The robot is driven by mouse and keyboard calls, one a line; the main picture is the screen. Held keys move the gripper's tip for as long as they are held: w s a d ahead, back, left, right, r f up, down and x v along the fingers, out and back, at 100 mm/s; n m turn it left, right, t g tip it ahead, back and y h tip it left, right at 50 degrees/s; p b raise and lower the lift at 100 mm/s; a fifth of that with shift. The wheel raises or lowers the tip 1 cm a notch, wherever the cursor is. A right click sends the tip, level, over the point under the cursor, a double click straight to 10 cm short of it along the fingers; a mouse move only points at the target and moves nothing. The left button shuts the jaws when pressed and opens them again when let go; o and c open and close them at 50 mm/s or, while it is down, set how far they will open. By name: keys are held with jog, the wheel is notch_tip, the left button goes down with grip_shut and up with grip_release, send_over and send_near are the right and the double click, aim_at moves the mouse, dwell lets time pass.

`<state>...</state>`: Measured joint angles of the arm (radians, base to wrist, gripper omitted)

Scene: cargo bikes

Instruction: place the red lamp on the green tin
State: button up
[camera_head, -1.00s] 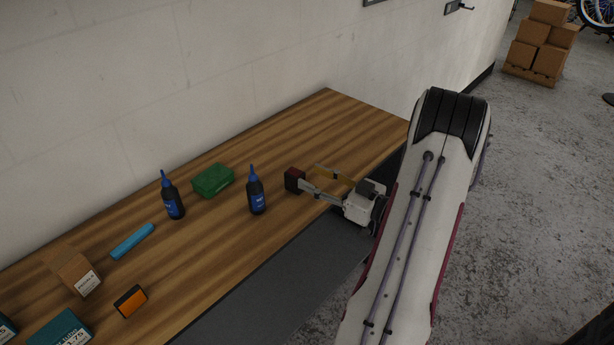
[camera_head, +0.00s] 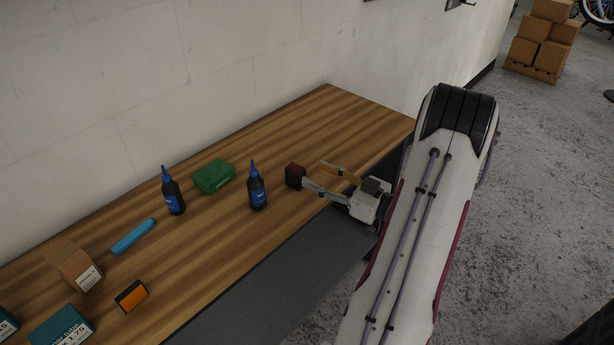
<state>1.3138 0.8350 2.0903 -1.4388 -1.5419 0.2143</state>
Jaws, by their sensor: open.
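The red lamp (camera_head: 295,176) is a small dark block with a red face, standing on the wooden bench right of the nearer blue-capped bottle. The green tin (camera_head: 213,177) is a low green box lying on the bench further left, towards the wall. My gripper (camera_head: 313,175) reaches in from the right, low over the bench. Its two fingers are spread apart. One fingertip is close to the lamp's right side; I cannot tell whether it touches. The other fingertip is further back, towards the wall. The green tin is fully visible.
A dark bottle with a blue cap (camera_head: 257,187) stands between the lamp and the tin. A second such bottle (camera_head: 173,192) stands left of the tin. A blue case (camera_head: 133,237), an orange box (camera_head: 131,296) and cartons (camera_head: 75,265) lie at the left. The bench's back right is clear.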

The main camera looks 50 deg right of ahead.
aim_at(303, 173)
jog(key=shift+r, duration=0.1)
jog(key=shift+w+a+r+g+h, duration=0.1)
jog(key=shift+w+g+h, duration=0.05)
jog(key=shift+g, duration=0.95)
jog(key=shift+w+a+r+g+h, duration=0.1)
jog(key=shift+w+g+h, duration=0.05)
jog(key=shift+g, duration=0.95)
jog(key=shift+x, duration=1.3)
jog(key=shift+x, duration=2.65)
